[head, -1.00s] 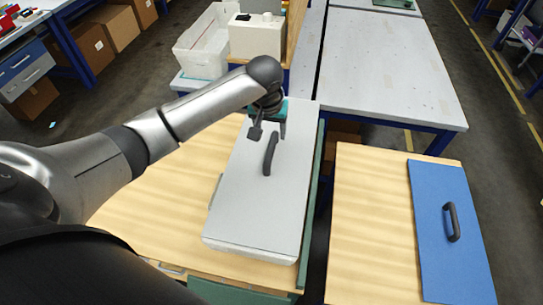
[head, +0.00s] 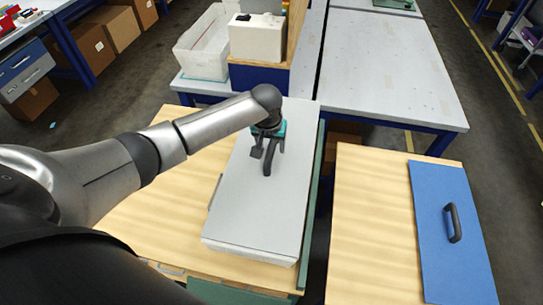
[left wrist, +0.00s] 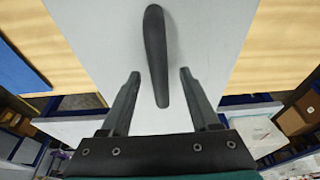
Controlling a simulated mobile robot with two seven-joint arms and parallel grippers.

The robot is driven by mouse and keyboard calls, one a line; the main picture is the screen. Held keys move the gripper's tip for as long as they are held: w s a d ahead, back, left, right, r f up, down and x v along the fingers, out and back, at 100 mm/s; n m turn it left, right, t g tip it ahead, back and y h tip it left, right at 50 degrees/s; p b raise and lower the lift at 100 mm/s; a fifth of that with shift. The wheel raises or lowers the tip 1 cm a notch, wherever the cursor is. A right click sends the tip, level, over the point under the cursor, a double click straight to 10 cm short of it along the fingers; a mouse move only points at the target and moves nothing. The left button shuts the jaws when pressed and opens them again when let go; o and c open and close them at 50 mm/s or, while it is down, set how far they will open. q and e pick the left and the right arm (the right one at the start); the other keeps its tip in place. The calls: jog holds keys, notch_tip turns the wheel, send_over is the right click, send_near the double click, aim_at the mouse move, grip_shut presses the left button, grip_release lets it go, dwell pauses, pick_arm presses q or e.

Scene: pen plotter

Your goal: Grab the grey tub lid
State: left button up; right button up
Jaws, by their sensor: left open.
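The grey tub lid (head: 262,200) is a long pale grey panel on the wooden table, with a dark bar handle (head: 268,160) near its far end. My left gripper (head: 268,147) is over the far end of the lid, beside the handle. In the left wrist view the lid (left wrist: 100,25) fills the middle, and the handle (left wrist: 156,55) runs down between the two open fingers of the left gripper (left wrist: 158,85). The fingers are apart from the handle, with a gap on each side. My right gripper is not in view.
A blue panel (head: 440,265) with a dark handle (head: 453,222) lies on the right wooden table (head: 370,230). A white bin (head: 203,50) and a white box (head: 257,38) stand behind. A dark gap separates the two wooden tables.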

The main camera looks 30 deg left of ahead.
pick_arm(q)
jog(key=shift+f, duration=0.25)
dwell(0.4)
jog(key=shift+c, duration=0.2)
grip_shut()
dwell(1.2)
